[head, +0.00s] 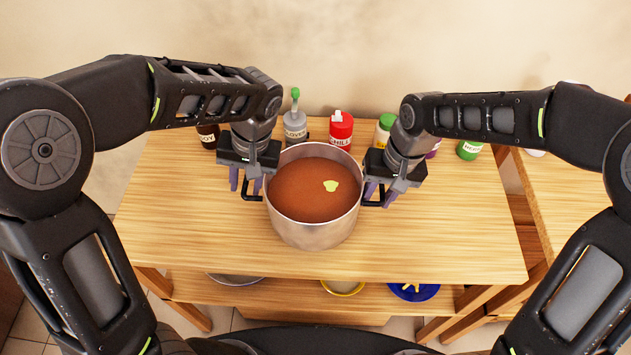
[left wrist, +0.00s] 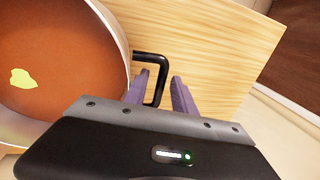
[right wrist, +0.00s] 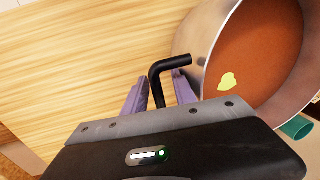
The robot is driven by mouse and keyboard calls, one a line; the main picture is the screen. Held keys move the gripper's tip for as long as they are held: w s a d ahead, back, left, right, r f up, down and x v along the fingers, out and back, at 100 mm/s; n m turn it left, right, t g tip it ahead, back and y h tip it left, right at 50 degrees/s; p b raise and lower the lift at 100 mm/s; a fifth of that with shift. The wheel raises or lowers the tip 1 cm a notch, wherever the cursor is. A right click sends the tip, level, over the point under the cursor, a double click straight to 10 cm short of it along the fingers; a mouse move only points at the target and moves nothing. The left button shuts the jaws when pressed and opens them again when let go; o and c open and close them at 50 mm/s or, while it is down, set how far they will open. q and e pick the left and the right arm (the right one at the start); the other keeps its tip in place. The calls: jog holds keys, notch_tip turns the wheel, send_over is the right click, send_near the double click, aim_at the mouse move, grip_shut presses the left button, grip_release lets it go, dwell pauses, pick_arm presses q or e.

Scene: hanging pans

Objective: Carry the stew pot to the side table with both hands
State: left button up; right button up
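The stew pot (head: 312,232) is a metal pot full of reddish-brown stew with a yellow-green piece on top. It stands upright on the wooden table (head: 440,245). My left gripper (head: 246,182) is at its left handle; in the left wrist view the black handle (left wrist: 160,78) runs between the open purple fingers, with gaps beside it. My right gripper (head: 380,194) is at the right handle; in the right wrist view that handle (right wrist: 155,82) also lies between open fingers. The side table (head: 580,205) is at the right, partly hidden by my right arm.
Bottles stand along the table's back edge, including a grey one (head: 295,128), a red one (head: 341,130) and a green one (head: 469,150). A lower shelf holds a blue dish (head: 414,293) and other dishes. A gap separates the two tables. The table's front is clear.

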pick_arm(q)
jog(key=v, duration=0.9)
jog(key=shift+r, duration=0.1)
pick_arm(e)
notch_tip(320, 180, up, 12)
jog(key=d, duration=0.2)
jog(key=shift+f, duration=0.1)
dwell(0.5)
